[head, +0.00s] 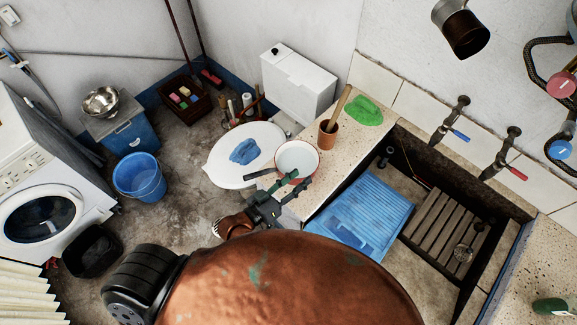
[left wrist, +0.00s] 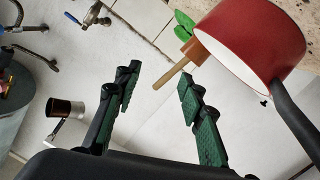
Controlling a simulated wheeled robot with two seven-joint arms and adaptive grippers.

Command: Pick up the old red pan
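The old red pan (head: 297,158), white inside with a red rim, is at the near left end of the stone counter in the head view. Its dark handle points left over the white toilet lid. In the left wrist view the red pan (left wrist: 247,42) fills the upper right, with its black handle running down the right edge. My left gripper (head: 299,181) is just on the near side of the pan. In the left wrist view its green-padded fingers (left wrist: 157,80) are apart with nothing between them; the pan is outside them. My right gripper is not in view.
A blue washboard (head: 362,210) lies in the trough to the right. A toilet lid (head: 222,160) with a blue cloth is left.

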